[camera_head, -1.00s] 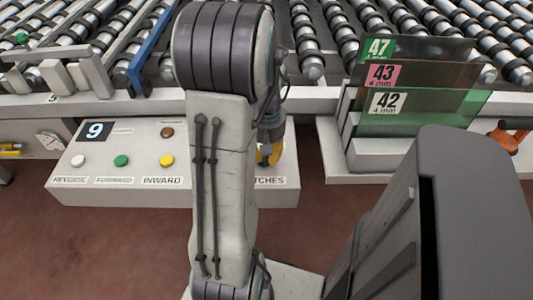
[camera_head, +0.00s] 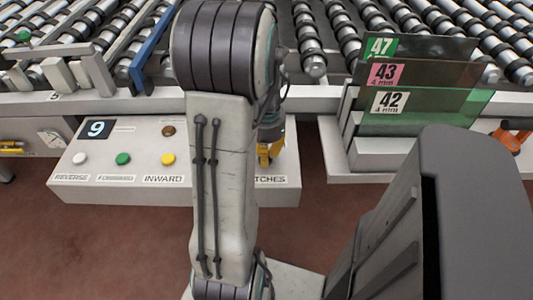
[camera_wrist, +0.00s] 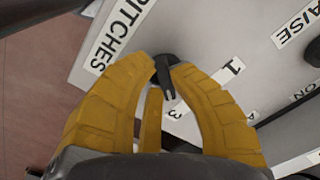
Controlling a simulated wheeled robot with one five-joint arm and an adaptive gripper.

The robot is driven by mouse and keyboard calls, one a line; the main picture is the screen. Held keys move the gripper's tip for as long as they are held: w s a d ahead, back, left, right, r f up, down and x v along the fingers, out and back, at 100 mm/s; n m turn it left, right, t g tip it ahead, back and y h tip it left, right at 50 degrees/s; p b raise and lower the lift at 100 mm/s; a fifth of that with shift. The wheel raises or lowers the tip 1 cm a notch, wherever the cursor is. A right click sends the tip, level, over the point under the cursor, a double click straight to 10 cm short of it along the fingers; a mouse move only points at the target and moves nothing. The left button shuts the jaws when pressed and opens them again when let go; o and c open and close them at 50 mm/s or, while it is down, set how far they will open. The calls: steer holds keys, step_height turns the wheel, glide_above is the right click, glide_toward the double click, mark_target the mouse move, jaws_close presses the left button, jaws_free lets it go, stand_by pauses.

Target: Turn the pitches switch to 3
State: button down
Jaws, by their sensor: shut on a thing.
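The pitches switch is a black knob with a bar handle (camera_wrist: 163,76) on the pale panel (camera_wrist: 205,50), seen in the wrist view beside the PITCHES label (camera_wrist: 122,35). The labels 1 (camera_wrist: 234,67) and 3 (camera_wrist: 173,113) are near it. The lower end of the bar lies close to the 3; the exact setting is hard to read. My gripper (camera_wrist: 165,70) has yellow fingers shut on the knob from both sides. In the head view my arm hides the switch, and only a bit of the yellow fingers (camera_head: 268,155) shows.
The control box has a display reading 9 (camera_head: 97,130), a white button (camera_head: 79,158), a green button (camera_head: 123,158) and a yellow button (camera_head: 168,159). Glass plates (camera_head: 400,102) stand in a rack at right. Conveyor rollers (camera_head: 310,40) run behind.

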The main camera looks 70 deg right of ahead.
steer(key=shift+a+m, duration=0.1)
steer(key=shift+m, duration=0.7)
steer(key=c, duration=1.1)
jaws_free()
step_height(320, 180, up, 12)
stand_by(0.6)
